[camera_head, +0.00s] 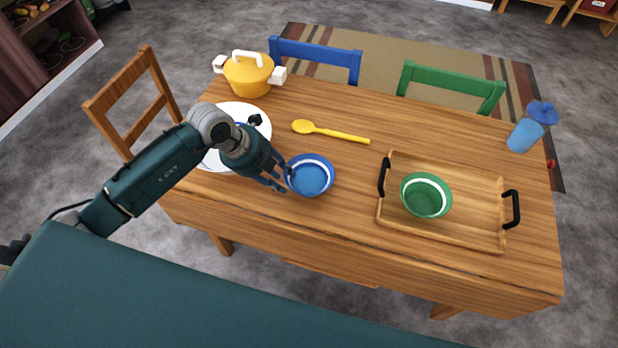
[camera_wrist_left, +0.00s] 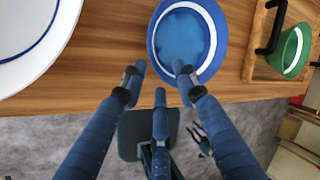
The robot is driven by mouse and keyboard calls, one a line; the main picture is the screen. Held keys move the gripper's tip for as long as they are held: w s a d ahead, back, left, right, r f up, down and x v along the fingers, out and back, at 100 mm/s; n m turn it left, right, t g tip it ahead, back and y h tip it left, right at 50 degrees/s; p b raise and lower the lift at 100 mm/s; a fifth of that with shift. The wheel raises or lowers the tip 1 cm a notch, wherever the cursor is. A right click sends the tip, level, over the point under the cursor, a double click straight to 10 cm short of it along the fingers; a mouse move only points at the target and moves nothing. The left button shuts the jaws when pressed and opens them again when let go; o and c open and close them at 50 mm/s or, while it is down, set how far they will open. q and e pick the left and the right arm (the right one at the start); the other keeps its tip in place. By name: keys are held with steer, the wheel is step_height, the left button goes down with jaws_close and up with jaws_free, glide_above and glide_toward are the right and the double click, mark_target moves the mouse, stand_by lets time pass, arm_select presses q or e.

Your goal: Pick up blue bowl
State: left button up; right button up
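The blue bowl (camera_head: 310,175) stands upright on the wooden table near its front edge. It has a white band inside its rim. In the left wrist view the bowl (camera_wrist_left: 183,38) is at the top, just beyond the fingertips. My left gripper (camera_head: 283,180) is at the bowl's left side with its fingers spread and nothing between them. In the wrist view one finger of the gripper (camera_wrist_left: 158,72) overlaps the bowl's near rim; I cannot tell if it touches. A small dark shape like my right gripper (camera_wrist_left: 201,138) shows below the table edge, too small to read.
A white plate (camera_head: 255,112) lies behind my left gripper, partly hidden by it. A yellow pot (camera_head: 248,78) and yellow spoon (camera_head: 335,132) are farther back. A wooden tray (camera_head: 470,195) holding a green bowl (camera_head: 426,196) is to the right. A blue cup (camera_head: 522,136) stands at the far right.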

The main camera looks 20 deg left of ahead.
mark_target(289, 185)
arm_select(q)
steer(key=p+x, duration=0.1)
steer(key=x, duration=0.4)
steer(key=shift+s+p, duration=0.2)
steer(key=shift+p, duration=0.15)
steer(key=shift+w+f, duration=0.1)
steer(key=shift+f, duration=0.15)
jaws_close()
